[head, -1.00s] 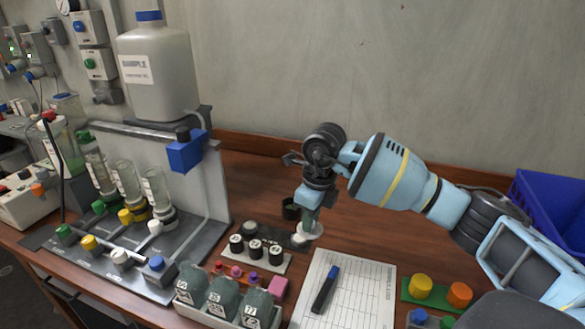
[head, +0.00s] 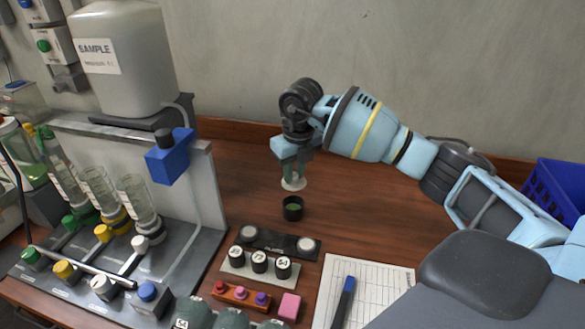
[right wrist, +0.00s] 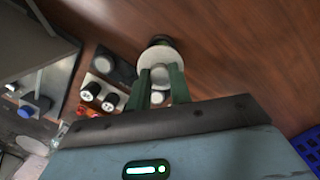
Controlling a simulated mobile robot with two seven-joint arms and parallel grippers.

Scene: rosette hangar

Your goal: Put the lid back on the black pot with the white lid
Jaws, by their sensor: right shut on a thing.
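The small black pot (head: 292,209) stands open on the wooden table, with something green inside. My right gripper (head: 294,172) points down and is shut on the white lid (head: 294,184). In the head view the lid is just above the pot's image, apart from it. In the right wrist view, the lid (right wrist: 155,55) is between the green fingertips (right wrist: 158,78) and covers much of the dark pot (right wrist: 160,40) behind it. My left gripper is in neither view.
A pink block (head: 290,305) and a paper sheet (head: 385,280) lie nearer. A bottle stand (head: 190,250) is left. Table right of the pot is clear.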

